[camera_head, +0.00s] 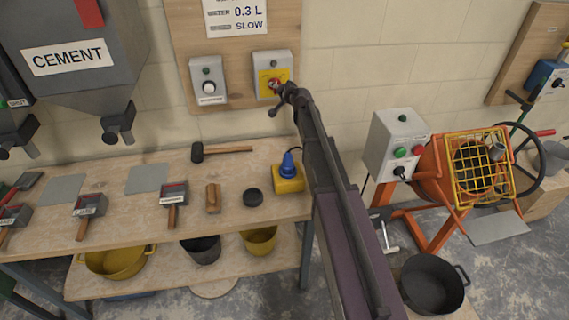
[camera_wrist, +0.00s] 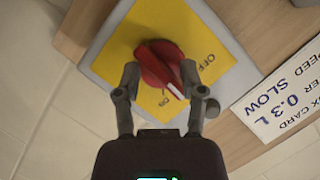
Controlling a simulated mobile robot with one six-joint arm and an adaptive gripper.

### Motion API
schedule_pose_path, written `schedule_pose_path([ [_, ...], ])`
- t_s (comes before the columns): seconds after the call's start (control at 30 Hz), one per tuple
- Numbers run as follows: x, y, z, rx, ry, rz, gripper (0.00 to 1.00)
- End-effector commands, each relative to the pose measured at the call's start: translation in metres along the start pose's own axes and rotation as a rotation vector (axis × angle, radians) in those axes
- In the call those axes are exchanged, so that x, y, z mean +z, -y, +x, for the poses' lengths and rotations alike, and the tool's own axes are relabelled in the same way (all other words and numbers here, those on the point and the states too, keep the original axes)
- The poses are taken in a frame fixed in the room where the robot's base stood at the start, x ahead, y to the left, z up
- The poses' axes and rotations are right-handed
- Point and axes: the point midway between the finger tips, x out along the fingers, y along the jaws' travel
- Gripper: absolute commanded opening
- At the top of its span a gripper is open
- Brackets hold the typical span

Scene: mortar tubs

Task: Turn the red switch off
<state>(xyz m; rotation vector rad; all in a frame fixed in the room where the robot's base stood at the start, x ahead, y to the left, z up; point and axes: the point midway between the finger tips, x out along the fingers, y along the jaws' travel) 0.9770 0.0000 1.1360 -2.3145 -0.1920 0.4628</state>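The red switch (camera_wrist: 158,58) is a rotary knob on a yellow plate (camera_wrist: 150,20) with OFF and ON labels. Its light-tipped handle slants to the lower right in the wrist view, its tip nearer ON than OFF. In the head view the red switch (camera_head: 274,84) sits on a grey wall box (camera_head: 271,60), partly hidden by my gripper. My gripper (camera_wrist: 160,72) is open, one finger on each side of the knob; it also shows in the head view (camera_head: 281,94). I cannot tell whether the fingers touch the knob.
Left of the switch box is another grey box (camera_head: 208,80) with a round knob. A mix card (camera_head: 236,14) hangs above. The workbench (camera_head: 110,205) below holds a mallet (camera_head: 220,151) and a yellow-and-blue device (camera_head: 288,178). An orange mixer (camera_head: 445,170) stands right.

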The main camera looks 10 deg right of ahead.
Motion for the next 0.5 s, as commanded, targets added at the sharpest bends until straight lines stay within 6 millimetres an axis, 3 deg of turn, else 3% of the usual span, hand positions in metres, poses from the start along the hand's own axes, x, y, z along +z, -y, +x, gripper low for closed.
schedule_pose_path([
  [0.03, 0.0, 0.002, -0.013, 0.001, -0.001, 0.0, 0.51],
  [0.5, 0.0, 0.002, -0.079, 0.002, -0.001, -0.003, 0.51],
])
